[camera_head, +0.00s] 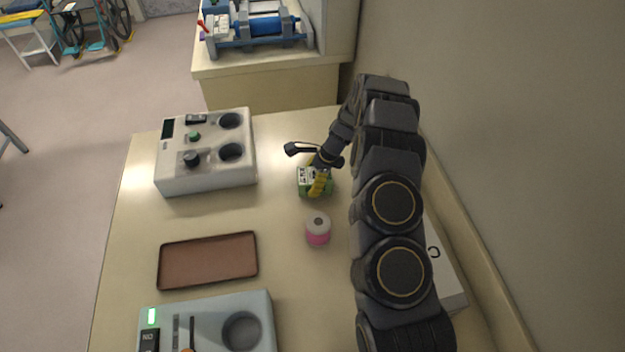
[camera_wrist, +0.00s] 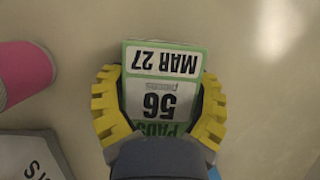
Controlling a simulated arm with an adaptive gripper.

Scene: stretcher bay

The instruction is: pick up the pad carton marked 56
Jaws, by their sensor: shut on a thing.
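The pad carton marked 56 (camera_wrist: 158,90) is a small green and white box. In the wrist view its label reads upside down, with "PADS", "56" and "MAR 27". My gripper (camera_wrist: 160,108) has its yellow ridged fingers on both sides of the carton and is shut on it. In the head view the carton (camera_head: 305,178) is on or just above the table, partly hidden by my gripper (camera_head: 318,183). I cannot tell whether it touches the table.
A pink and white roll-shaped container (camera_head: 318,230) stands close in front of the carton. A brown tray (camera_head: 208,262), a white device with two wells (camera_head: 205,170) and a grey device (camera_head: 255,310) are to the left. A white box (camera_head: 445,270) lies behind my arm, near the wall.

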